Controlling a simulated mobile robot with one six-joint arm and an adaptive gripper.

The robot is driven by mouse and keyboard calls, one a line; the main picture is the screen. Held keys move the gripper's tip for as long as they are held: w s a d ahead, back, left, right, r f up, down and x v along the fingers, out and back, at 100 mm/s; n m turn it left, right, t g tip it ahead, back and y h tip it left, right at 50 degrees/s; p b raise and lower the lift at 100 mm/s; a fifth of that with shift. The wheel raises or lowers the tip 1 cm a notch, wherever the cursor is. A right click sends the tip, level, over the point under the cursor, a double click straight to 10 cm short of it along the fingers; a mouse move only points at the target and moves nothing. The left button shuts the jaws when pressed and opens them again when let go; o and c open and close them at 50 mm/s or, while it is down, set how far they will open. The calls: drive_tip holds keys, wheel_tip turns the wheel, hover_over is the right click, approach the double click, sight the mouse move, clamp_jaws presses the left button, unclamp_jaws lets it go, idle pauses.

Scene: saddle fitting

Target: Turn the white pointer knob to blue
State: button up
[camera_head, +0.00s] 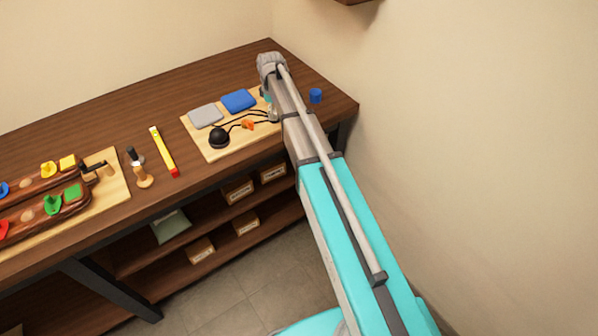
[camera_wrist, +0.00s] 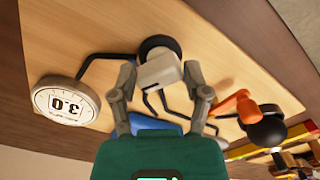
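A white knob (camera_wrist: 160,71) is in the wrist view, in front of a round black disc (camera_wrist: 158,44) on the light wooden board (camera_wrist: 225,60). My gripper (camera_wrist: 159,78) has one finger on each side of the knob. The fingers are apart, with small gaps seeming to show beside the knob; I cannot tell whether either touches it. No blue mark beside the knob is clear. In the head view my arm hides the knob and most of the gripper.
A round 3.0 gauge (camera_wrist: 66,104), an orange part (camera_wrist: 238,106) and a black ball (camera_wrist: 268,129) are near my gripper. Blue (camera_head: 238,100) and grey (camera_head: 205,115) pads lie on the board. A blue cylinder (camera_head: 316,95) stands right of my arm, near the wall.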

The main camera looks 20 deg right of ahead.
sight(274, 111)
drive_tip(key=shift+n, duration=0.4)
drive_tip(key=shift+r+p, duration=0.4)
wheel_tip(274, 111, up, 13)
drive_tip(key=p, duration=1.3)
drive_tip(key=s+f+m+b, duration=0.3)
drive_tip(key=s+f+b, duration=0.1)
drive_tip(key=s, duration=0.6)
drive_tip(key=s+f+m+b, duration=0.3)
drive_tip(key=s+m, duration=0.1)
drive_tip(key=s, duration=0.6)
drive_tip(key=s+f+m+b, duration=0.4)
drive_tip(key=s, duration=0.6)
drive_tip(key=shift+s+f+b, duration=0.15)
drive_tip(key=shift+f+b, duration=0.15)
drive_tip(key=shift+b, duration=0.05)
